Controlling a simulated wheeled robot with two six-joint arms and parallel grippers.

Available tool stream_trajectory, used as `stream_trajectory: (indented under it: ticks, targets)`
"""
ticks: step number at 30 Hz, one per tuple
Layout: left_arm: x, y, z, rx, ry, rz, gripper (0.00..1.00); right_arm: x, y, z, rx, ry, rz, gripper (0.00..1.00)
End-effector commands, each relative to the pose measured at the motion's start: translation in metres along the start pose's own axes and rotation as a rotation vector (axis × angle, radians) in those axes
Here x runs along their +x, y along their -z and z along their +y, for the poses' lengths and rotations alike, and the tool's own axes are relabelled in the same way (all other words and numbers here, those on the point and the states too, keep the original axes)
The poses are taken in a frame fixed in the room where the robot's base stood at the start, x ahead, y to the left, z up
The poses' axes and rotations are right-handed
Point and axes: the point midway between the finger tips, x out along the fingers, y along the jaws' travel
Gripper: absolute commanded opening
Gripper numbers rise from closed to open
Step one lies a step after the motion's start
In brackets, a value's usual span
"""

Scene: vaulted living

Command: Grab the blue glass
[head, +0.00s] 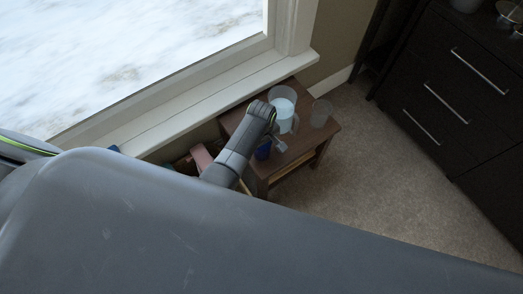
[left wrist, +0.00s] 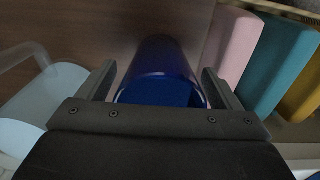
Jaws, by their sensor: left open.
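The blue glass (left wrist: 160,68) stands on the small wooden side table (head: 325,129), seen close in the left wrist view. In the head view only part of the blue glass (head: 263,151) shows beside my left arm, which hides the rest. My left gripper (left wrist: 158,84) is open, with one finger on each side of the glass. Whether the fingers touch it I cannot tell. My right gripper is not in view.
A white pitcher (head: 283,105) and a clear glass (head: 321,113) share the tabletop. Pink (left wrist: 236,42), teal (left wrist: 277,62) and yellow books stand right of the glass in the wrist view. A window sill (head: 205,103) is behind; a dark dresser (head: 455,85) stands right.

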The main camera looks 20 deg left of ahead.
Motion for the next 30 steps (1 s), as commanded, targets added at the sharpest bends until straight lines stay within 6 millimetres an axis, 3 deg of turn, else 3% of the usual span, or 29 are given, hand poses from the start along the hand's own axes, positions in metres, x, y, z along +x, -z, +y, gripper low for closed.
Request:
stream_trajectory:
  ticks: [8,20,26,30]
  targets:
    - [0.0,0.0,0.0,0.0,0.0,0.0,0.85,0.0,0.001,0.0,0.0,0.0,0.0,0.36]
    - [0.001,0.0,0.0,0.0,0.0,0.0,0.34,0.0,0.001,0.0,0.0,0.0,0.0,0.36]
    - [0.0,0.0,0.0,0.0,0.0,0.0,0.33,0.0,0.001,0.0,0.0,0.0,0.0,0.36]
    - [-0.012,0.0,0.001,0.0,-0.002,0.001,0.33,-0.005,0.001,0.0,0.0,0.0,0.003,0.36]
